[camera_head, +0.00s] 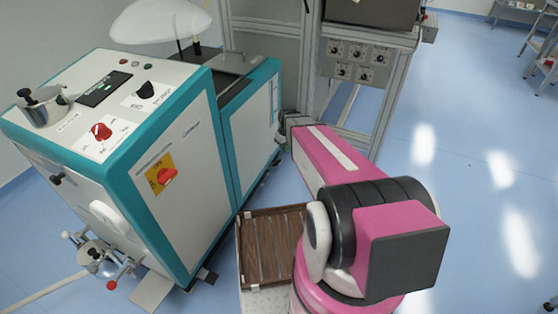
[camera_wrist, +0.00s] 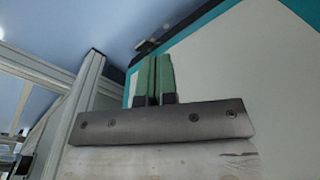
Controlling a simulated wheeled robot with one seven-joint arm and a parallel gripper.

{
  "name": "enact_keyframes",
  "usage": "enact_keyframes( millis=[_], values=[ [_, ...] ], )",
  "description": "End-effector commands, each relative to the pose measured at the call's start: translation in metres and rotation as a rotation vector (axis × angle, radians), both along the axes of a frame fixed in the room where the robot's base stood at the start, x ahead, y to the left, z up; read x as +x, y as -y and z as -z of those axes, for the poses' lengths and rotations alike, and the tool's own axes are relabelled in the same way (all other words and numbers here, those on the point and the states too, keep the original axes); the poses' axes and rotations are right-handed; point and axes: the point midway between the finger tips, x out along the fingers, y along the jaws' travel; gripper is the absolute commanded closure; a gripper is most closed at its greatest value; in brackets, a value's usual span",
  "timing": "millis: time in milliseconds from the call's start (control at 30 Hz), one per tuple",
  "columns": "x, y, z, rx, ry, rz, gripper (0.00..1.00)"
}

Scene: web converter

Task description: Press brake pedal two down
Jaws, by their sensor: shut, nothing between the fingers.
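My gripper (camera_wrist: 153,77) shows in the wrist view with its two green fingers together and nothing between them. The fingers lie in front of the machine's white side panel (camera_wrist: 235,62) and its teal edge; I cannot tell whether they touch it. In the head view my pink arm reaches toward the gap between the machine (camera_head: 180,185) and the metal frame, and the gripper cannot be made out clearly. A flat grey plate (camera_head: 153,289) lies low at the machine's near base; I cannot tell whether it is a pedal. No brake pedal can be identified for sure.
The metal frame (camera_head: 388,100) with a knob panel (camera_head: 354,60) stands behind my arm; a frame post (camera_wrist: 84,95) shows left of the fingers. A brown slatted board (camera_head: 268,248) lies beside my arm. Blue floor is open at the right.

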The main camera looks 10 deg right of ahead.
Motion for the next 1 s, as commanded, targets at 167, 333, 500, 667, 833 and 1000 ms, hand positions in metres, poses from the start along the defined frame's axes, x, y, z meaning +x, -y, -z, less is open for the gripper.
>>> enact_keyframes(
  millis=[167, 333, 500, 667, 833, 1000],
  values=[
    [0.089, 0.005, 0.066, 0.016, 0.029, -0.234, 1.0],
    [0.138, 0.008, 0.109, 0.022, 0.056, -0.408, 1.0],
    [0.159, 0.01, 0.131, 0.024, 0.071, -0.501, 1.0],
    [0.162, 0.01, 0.135, 0.023, 0.075, -0.523, 1.0],
    [0.161, 0.01, 0.134, 0.023, 0.075, -0.522, 1.0],
    [0.161, 0.01, 0.136, 0.023, 0.075, -0.521, 1.0]
  ],
)
